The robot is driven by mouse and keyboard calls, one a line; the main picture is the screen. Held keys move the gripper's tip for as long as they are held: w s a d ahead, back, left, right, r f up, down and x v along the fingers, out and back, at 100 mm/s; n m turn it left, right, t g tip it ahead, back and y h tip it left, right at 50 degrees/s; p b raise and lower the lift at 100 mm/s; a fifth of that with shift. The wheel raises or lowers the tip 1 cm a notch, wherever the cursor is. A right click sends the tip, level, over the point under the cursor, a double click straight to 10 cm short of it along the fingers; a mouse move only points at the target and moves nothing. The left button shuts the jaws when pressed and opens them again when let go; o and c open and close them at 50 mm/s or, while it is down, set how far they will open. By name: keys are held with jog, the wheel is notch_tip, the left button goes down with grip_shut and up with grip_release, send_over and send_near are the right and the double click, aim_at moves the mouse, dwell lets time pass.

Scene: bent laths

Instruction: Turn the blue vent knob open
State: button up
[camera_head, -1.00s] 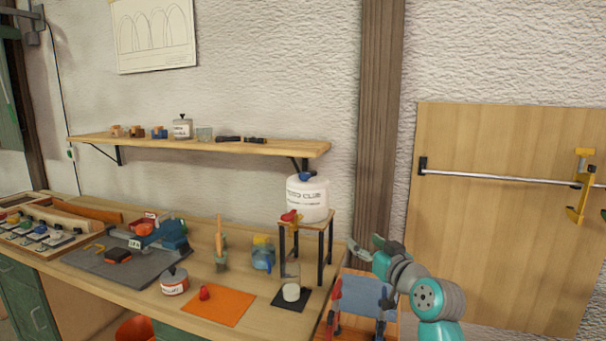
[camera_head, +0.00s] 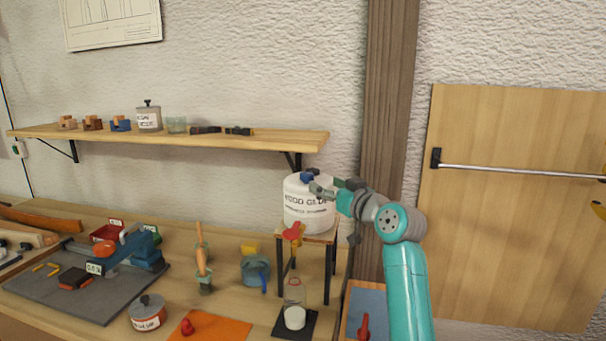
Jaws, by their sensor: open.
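The blue vent knob (camera_head: 307,176) sits on top of the white wood glue container (camera_head: 308,212). The container stands on a small wooden stand with dark legs (camera_head: 327,270). A red tap (camera_head: 293,231) shows at the container's lower front, with a thin yellowish shape below it. My gripper (camera_head: 318,187) is open and reaches in from the right at the height of the knob. Its fingers are at or just beside the knob, partly in front of the container's top. I cannot tell whether they touch the knob or which way it is turned.
A clear bottle (camera_head: 294,291) and a white round piece (camera_head: 295,318) are below the tap on a dark mat. A wooden post (camera_head: 391,100) rises behind my arm.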

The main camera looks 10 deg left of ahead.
aim_at(311, 177)
jog(key=x, duration=0.9)
jog(key=shift+w+a, duration=0.2)
jog(key=shift+a, duration=0.1)
jog(key=c, duration=1.2)
